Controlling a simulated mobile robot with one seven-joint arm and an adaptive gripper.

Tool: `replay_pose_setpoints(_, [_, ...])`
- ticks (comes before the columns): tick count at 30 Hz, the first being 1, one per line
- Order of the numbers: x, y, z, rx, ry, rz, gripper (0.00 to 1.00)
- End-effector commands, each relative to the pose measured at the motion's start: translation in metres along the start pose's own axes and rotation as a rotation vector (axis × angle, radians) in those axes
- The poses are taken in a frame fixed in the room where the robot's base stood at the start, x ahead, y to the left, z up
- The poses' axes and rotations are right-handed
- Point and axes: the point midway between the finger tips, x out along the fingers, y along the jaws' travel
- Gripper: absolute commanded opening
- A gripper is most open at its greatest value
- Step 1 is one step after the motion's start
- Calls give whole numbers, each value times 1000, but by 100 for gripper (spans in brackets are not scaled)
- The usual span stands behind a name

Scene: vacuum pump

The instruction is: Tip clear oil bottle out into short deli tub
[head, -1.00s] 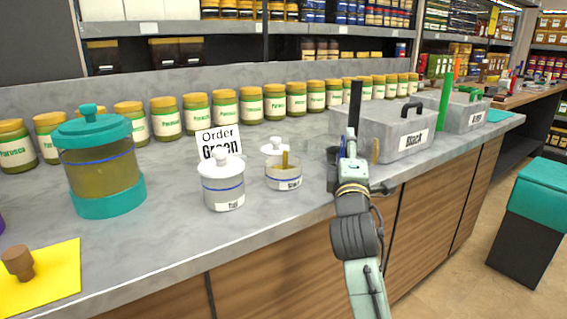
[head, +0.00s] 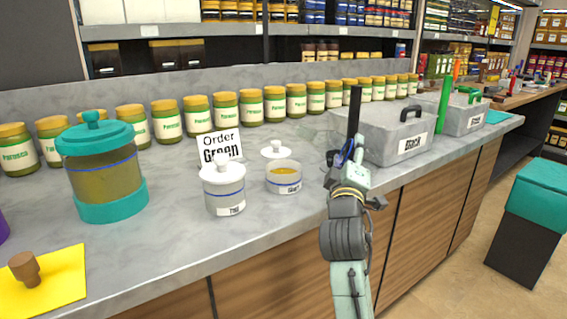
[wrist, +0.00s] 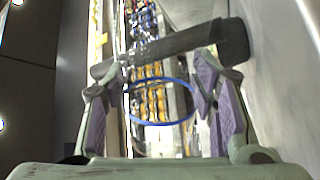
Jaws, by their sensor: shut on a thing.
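The short deli tub (head: 284,184) stands on the counter in the head view, a clear low tub with a white label and a blue line. Yellow-orange liquid (head: 284,171) shows inside it. My gripper (head: 347,158) is to its right, apart from it and above the counter's front part. In the wrist view my gripper (wrist: 160,88) is shut on the clear oil bottle (wrist: 160,121), a see-through body with a blue ring. The bottle's blue line also shows at the gripper in the head view (head: 342,154). Its outline, mouth and exact tilt are hard to make out.
A taller lidded tub (head: 223,191) stands left of the short tub, with an order sign (head: 220,147) behind. A grey box (head: 385,140) and black post (head: 354,112) are close behind my gripper. A teal-lidded jar (head: 103,175) stands left.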

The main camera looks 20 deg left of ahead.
Motion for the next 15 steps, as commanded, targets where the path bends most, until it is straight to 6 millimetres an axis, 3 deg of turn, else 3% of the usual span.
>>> replay_pose_setpoints(4, [1,4,-7,67,-13,0,13])
replay_pose_setpoints(9, [-3,-11,-11,221,-55,-2,13])
replay_pose_setpoints(15, [-2,-7,-30,439,-112,-1,13])
